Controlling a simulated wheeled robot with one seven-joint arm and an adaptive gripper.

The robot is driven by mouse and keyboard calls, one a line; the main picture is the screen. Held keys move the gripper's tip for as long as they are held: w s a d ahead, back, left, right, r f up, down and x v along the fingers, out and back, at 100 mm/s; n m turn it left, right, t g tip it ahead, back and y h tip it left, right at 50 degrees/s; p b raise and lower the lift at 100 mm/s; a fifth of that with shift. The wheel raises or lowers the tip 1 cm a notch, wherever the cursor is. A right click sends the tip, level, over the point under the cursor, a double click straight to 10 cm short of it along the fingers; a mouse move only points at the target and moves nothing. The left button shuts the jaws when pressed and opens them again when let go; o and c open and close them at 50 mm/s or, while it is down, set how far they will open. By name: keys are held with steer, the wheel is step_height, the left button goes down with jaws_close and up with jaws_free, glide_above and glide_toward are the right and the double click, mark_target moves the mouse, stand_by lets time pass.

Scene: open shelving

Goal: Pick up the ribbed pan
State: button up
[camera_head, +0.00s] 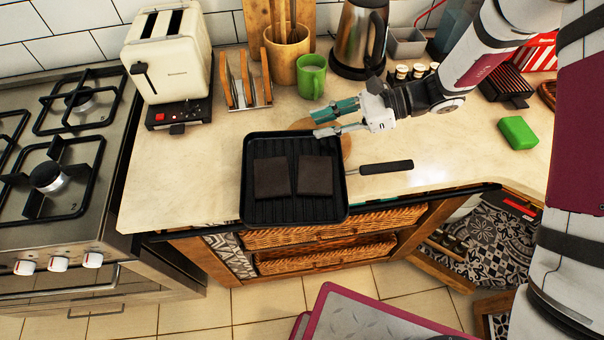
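The ribbed pan (292,207) is black and square, with a dark handle (387,167) pointing right. It lies at the front edge of the counter, its near side at or slightly past the edge. Two dark brown square slabs (272,177) (315,175) lie side by side in it. My gripper (318,120) is above the counter, behind and to the right of the pan, its fingers pointing left. The fingers are apart with nothing between them. It does not appear to touch the pan. A round wooden board (345,142) shows partly behind the pan.
A green mug (312,77), toast rack (243,83), cream toaster (170,55) and kettle (361,40) stand at the back. A green sponge (519,132) lies to the right. The stove (50,175) is left. Bare counter (180,175) lies left of the pan.

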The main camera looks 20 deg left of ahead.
mark_target(309, 130)
steer(key=shift+x, duration=1.9)
steer(key=shift+f, duration=0.1)
jaws_close()
